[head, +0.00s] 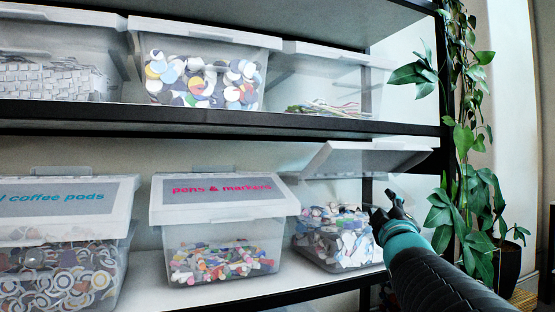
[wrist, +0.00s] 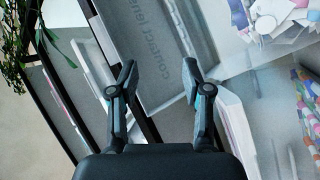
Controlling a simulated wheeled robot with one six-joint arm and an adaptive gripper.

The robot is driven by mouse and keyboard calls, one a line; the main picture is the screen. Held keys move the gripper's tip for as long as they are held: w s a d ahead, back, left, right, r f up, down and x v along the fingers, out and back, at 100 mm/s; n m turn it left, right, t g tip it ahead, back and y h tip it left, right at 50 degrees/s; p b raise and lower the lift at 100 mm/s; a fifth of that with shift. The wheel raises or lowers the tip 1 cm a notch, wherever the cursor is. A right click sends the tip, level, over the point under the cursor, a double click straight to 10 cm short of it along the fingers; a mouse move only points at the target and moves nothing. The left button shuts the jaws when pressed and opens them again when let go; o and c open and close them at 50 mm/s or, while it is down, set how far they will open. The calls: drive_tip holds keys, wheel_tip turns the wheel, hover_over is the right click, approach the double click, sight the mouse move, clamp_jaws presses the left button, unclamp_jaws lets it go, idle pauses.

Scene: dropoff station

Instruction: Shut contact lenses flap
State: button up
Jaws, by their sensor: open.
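The contact lenses bin (head: 312,243) is a clear box at the right end of the lower shelf, filled with white and coloured packs. Its flap (head: 370,160) is raised, tilted up above the bin's opening. In the wrist view the grey flap (wrist: 150,42) with the lettering "contact lens" lies beyond my fingers. My gripper (head: 392,208) is at the bin's right side, below the raised flap. In the wrist view my gripper (wrist: 160,78) has its two fingers apart, with nothing held between them. Whether a fingertip touches the flap cannot be told.
The pens & markers bin (head: 222,240), lid shut, stands just left. A coffee pods bin (head: 68,215) is farther left. The upper shelf edge (head: 230,120) runs above the flap. A black post (head: 448,100) and a leafy plant (head: 480,200) are at the right.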

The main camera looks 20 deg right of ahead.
sight(390, 146)
drive_tip(key=s+d+r+n+t, duration=0.1)
drive_tip(key=d+r+n+t, duration=0.35)
drive_tip(key=r, duration=0.25)
drive_tip(key=shift+g, duration=0.35)
drive_tip(key=p+x, duration=0.1)
drive_tip(key=x, duration=0.3)
drive_tip(key=p+x, duration=0.1)
drive_tip(key=x, duration=0.3)
drive_tip(key=p+x, duration=0.1)
drive_tip(key=x, duration=0.4)
drive_tip(key=shift+d, duration=0.45)
clamp_jaws()
